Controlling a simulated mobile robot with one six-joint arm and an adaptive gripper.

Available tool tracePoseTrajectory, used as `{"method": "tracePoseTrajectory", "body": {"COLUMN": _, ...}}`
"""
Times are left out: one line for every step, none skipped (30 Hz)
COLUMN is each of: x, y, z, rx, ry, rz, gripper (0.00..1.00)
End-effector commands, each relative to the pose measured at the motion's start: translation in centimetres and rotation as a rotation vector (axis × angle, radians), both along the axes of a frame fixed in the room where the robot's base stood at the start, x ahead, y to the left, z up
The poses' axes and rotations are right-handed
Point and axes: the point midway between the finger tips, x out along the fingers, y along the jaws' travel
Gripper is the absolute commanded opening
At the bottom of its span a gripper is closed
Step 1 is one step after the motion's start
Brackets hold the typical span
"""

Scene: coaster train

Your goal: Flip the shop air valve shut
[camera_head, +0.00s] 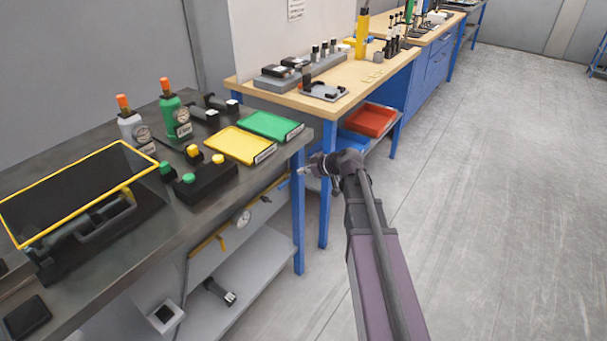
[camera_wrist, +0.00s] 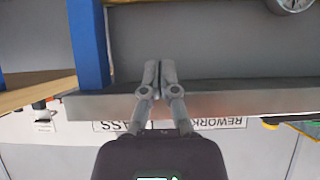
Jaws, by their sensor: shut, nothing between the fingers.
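Under the front edge of the dark steel bench (camera_head: 268,158), a yellow air pipe (camera_head: 205,243) runs along the bench's side with a round gauge (camera_head: 243,218) on it. A small yellow piece (camera_head: 222,243) sits beside the gauge; I cannot tell whether it is the valve lever or how it is turned. My gripper (camera_head: 303,171) is shut and empty, beside the bench's right corner near the blue leg. In the wrist view, which is upside down, the fingertips (camera_wrist: 156,66) are together in front of the bench edge. The gauge (camera_wrist: 292,3) is partly cut off at the top right.
Yellow (camera_head: 240,145) and green (camera_head: 272,126) trays lie on the bench near its edge. A blue leg (camera_head: 298,215) stands close to my gripper and shows left of it in the wrist view (camera_wrist: 88,45). A lower shelf (camera_head: 265,270) lies below. The floor at right is clear.

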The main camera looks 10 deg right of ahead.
Motion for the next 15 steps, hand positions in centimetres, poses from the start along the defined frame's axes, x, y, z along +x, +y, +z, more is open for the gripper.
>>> {"method": "tracePoseTrajectory", "body": {"x": 0.5, "y": 0.3, "z": -0.6, "rx": 0.000, "ry": 0.000, "rz": 0.001, "gripper": 0.00}}
{"method": "tracePoseTrajectory", "body": {"x": 0.7, "y": 0.5, "z": -0.8, "rx": 0.000, "ry": 0.000, "rz": 0.001, "gripper": 0.00}}
{"method": "tracePoseTrajectory", "body": {"x": 1.0, "y": 0.7, "z": -1.1, "rx": 0.000, "ry": 0.000, "rz": 0.001, "gripper": 0.00}}
{"method": "tracePoseTrajectory", "body": {"x": 1.2, "y": 0.9, "z": -1.3, "rx": 0.000, "ry": 0.000, "rz": 0.001, "gripper": 0.00}}
{"method": "tracePoseTrajectory", "body": {"x": 1.4, "y": 1.2, "z": -1.6, "rx": 0.000, "ry": 0.000, "rz": 0.002, "gripper": 0.00}}
{"method": "tracePoseTrajectory", "body": {"x": 1.8, "y": 1.5, "z": -1.9, "rx": 0.000, "ry": 0.000, "rz": 0.002, "gripper": 0.00}}
{"method": "tracePoseTrajectory", "body": {"x": 2.0, "y": 1.7, "z": -2.1, "rx": 0.000, "ry": 0.000, "rz": 0.002, "gripper": 0.00}}
{"method": "tracePoseTrajectory", "body": {"x": 2.3, "y": 1.9, "z": -2.3, "rx": 0.000, "ry": 0.000, "rz": 0.002, "gripper": 0.00}}
{"method": "tracePoseTrajectory", "body": {"x": 2.6, "y": 2.2, "z": -2.6, "rx": 0.000, "ry": 0.000, "rz": 0.001, "gripper": 0.00}}
{"method": "tracePoseTrajectory", "body": {"x": 2.9, "y": 2.4, "z": -2.8, "rx": 0.000, "ry": 0.000, "rz": 0.001, "gripper": 0.00}}
{"method": "tracePoseTrajectory", "body": {"x": 3.1, "y": 2.7, "z": -3.1, "rx": 0.000, "ry": 0.000, "rz": 0.001, "gripper": 0.00}}
{"method": "tracePoseTrajectory", "body": {"x": 3.5, "y": 3.0, "z": -3.4, "rx": 0.000, "ry": 0.000, "rz": 0.001, "gripper": 0.00}}
{"method": "tracePoseTrajectory", "body": {"x": 3.7, "y": 3.2, "z": -3.6, "rx": 0.000, "ry": 0.000, "rz": 0.002, "gripper": 0.00}}
{"method": "tracePoseTrajectory", "body": {"x": 3.9, "y": 3.5, "z": -3.8, "rx": 0.000, "ry": 0.000, "rz": 0.003, "gripper": 0.00}}
{"method": "tracePoseTrajectory", "body": {"x": 4.3, "y": 3.8, "z": -4.1, "rx": 0.000, "ry": 0.001, "rz": 0.002, "gripper": 0.00}}
